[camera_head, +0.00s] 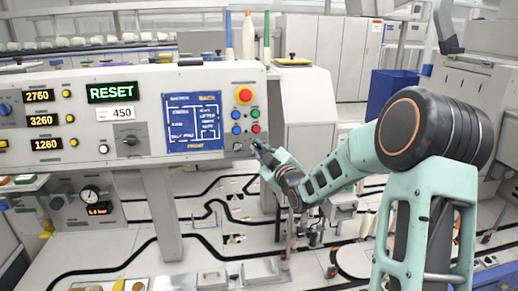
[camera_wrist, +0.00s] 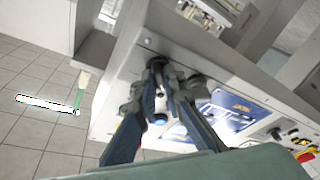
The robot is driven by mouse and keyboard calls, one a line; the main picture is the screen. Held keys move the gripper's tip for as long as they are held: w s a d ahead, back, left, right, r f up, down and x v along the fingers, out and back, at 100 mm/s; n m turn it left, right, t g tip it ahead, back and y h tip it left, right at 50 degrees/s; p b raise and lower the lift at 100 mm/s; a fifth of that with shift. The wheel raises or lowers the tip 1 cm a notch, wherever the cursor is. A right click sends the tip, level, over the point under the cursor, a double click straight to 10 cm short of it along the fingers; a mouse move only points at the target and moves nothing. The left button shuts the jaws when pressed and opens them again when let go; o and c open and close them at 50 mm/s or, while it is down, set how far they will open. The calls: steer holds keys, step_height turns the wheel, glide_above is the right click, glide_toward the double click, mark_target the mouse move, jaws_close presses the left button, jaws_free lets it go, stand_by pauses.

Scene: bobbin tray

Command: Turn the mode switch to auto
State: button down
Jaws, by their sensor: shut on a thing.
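My gripper (camera_head: 259,147) reaches the lower right part of the machine's control panel (camera_head: 205,83), below the colored buttons and the red emergency stop. In the wrist view my gripper's fingers (camera_wrist: 163,80) come together at the panel face, shut on a small part there that appears to be the mode switch. The fingers hide most of it. I cannot read its labels or tell which way it points. A separate black rotary knob (camera_head: 130,141) sits on the panel's left half, under the 450 label, away from my gripper.
The red emergency stop (camera_head: 243,95) and several colored buttons (camera_head: 237,129) are close above my gripper. A blue display (camera_head: 193,122) is to its left. Black conveyor tracks (camera_head: 205,255) and small fixtures lie below. A blue bin (camera_head: 390,92) stands behind.

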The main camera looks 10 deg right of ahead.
steer(key=shift+f+m+b, duration=0.15)
steer(key=shift+m+b, duration=0.15)
steer(key=shift+b, duration=0.2)
steer(key=shift+f+b, duration=0.1)
steer(key=shift+b, duration=0.3)
steer(key=shift+a+r+m+h+b, duration=0.1)
steer(key=shift+m+h+b, duration=1.3)
steer(key=shift+m+b, duration=1.65)
steer(key=shift+a+r+m+h+b, duration=0.1)
steer(key=shift+m+h+b, duration=1.45)
steer(key=shift+m, duration=2.75)
steer(key=shift+a+m+h+b, duration=0.1)
steer(key=shift+m+h+b, duration=1.15)
steer(key=shift+m+b, duration=1.85)
steer(key=shift+m+p, duration=0.6)
steer(key=shift+m, duration=0.15)
steer(key=c, duration=2)
jaws_free()
